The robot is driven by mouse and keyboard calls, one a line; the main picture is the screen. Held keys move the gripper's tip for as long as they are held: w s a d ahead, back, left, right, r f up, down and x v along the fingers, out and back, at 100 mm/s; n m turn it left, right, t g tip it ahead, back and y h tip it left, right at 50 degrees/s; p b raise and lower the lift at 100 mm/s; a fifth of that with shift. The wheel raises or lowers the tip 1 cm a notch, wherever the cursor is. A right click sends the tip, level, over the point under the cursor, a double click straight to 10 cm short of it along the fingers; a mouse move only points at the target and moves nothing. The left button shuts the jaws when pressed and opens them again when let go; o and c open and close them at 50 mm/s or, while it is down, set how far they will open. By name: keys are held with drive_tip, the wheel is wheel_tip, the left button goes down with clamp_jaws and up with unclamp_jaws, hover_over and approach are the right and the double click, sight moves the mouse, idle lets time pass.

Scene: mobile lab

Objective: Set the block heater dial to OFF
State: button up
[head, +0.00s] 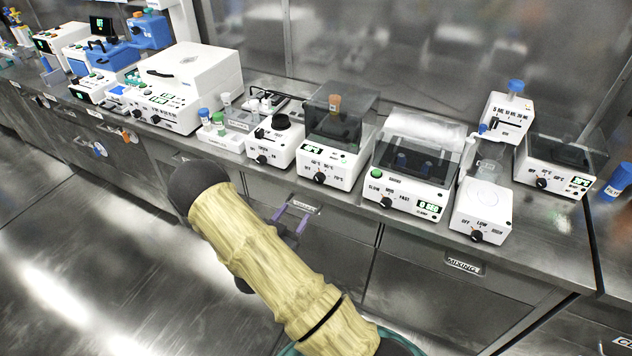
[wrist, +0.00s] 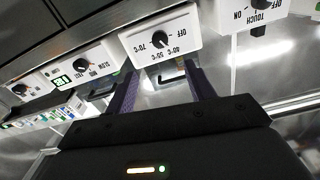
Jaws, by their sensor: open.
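The block heater (head: 341,175) is a white box with a dark clear lid and a small green display, standing in the bench's middle. Its black dial (head: 319,178) is on the front face; the dial also shows in the wrist view (wrist: 160,40), where the picture is turned over. Labels around it read OFF, 40, 55 and 70 °C. I cannot tell for sure which label the dial points to. My gripper (head: 292,215) is open and empty, its purple fingers in front of and below the heater. In the wrist view the fingers (wrist: 158,70) lie either side of the dial, apart from it.
A white device with a TOUCH/ON dial (head: 272,145) stands to the heater's left. A SLOW/FAST device (head: 415,170) stands to its right. Drawer fronts with handles (head: 305,207) lie below the bench edge. The floor at left is clear.

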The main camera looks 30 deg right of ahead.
sight(317, 180)
drive_tip(key=p+x, duration=0.2)
drive_tip(key=x, duration=1.3)
drive_tip(key=c, duration=1)
drive_tip(key=shift+n, duration=0.3)
drive_tip(key=n+b, duration=0.2)
drive_tip(key=n, duration=0.2)
drive_tip(key=shift+f, duration=0.1)
drive_tip(key=n+b, duration=0.1)
drive_tip(key=n, duration=0.5)
drive_tip(key=shift+n, duration=0.3)
